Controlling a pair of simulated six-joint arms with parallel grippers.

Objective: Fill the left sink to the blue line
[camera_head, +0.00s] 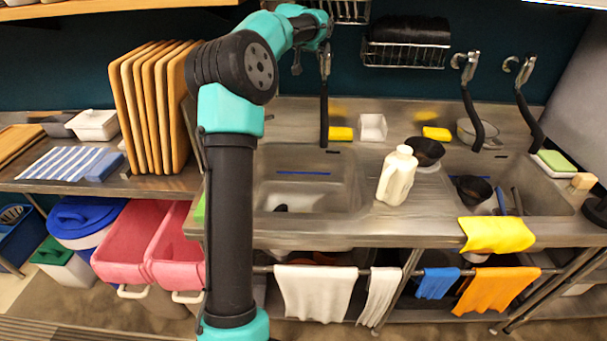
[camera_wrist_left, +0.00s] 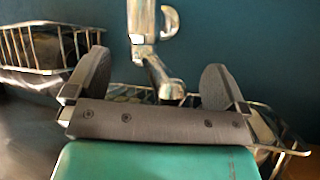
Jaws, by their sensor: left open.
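The left sink (camera_head: 275,190) is a steel basin with a blue line (camera_head: 303,173) on its back wall. No water clearly shows in it; a small dark shape lies on its floor, partly behind my arm. A tap with a black hanging spout (camera_head: 324,110) and metal upper part stands over this sink. My left arm reaches up in front of the sink to the tap's top. In the left wrist view, my left gripper (camera_wrist_left: 157,82) is open, its two dark fingers wide apart. The metal tap part (camera_wrist_left: 143,25) shows beyond and between them, apparently not gripped. My right gripper is out of view.
A white jug (camera_head: 397,176) stands between the sinks. The right sink (camera_head: 535,190) holds dark pans. Upright wooden boards (camera_head: 150,110) stand left of my arm. A wire rack (camera_head: 405,55) hangs on the wall near the tap.

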